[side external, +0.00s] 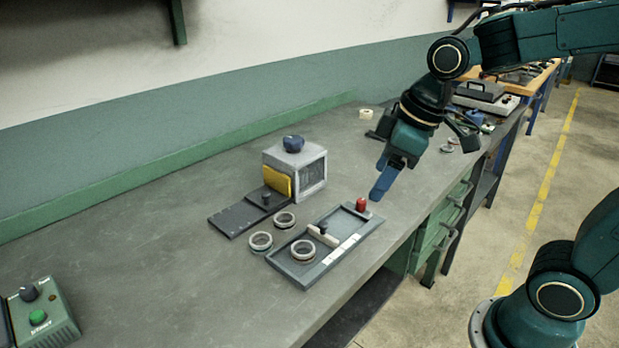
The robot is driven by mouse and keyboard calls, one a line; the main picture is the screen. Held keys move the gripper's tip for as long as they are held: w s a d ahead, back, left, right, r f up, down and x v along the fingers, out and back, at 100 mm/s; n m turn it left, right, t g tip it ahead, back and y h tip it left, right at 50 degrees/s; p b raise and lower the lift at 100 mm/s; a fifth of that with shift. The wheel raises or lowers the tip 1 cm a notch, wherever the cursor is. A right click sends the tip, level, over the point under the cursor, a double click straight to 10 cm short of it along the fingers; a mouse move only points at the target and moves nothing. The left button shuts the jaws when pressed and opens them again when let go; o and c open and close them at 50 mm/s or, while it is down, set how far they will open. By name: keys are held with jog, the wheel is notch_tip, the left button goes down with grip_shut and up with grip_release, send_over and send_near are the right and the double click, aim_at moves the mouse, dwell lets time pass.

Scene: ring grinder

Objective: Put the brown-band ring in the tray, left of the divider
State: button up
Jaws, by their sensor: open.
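The grey tray (341,254) lies near the bench's front edge, with a pale divider (323,236) across it. One ring (303,258) lies in the tray, left of the divider. Two more rings lie on the bench beside the tray: a nearer ring (260,249) and a farther ring (285,227). Their bands are too small for me to tell which is brown. My gripper (387,180) is open and empty, above the bench, behind and right of the tray. Its fingers overlap in this view.
A grey machine (311,172) with a blue knob and yellow plate stands behind the rings, with a dark slide plate (238,218) before it. A green control box (40,315) stands front left.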

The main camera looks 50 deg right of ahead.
jog(key=s+d+r+m+t+h, duration=0.1)
jog(key=s+m, duration=0.4)
jog(key=s, duration=0.6)
jog(key=shift+s+d+r+t, duration=0.25)
jog(key=shift+d+t, duration=0.15)
jog(key=shift+d, duration=0.3)
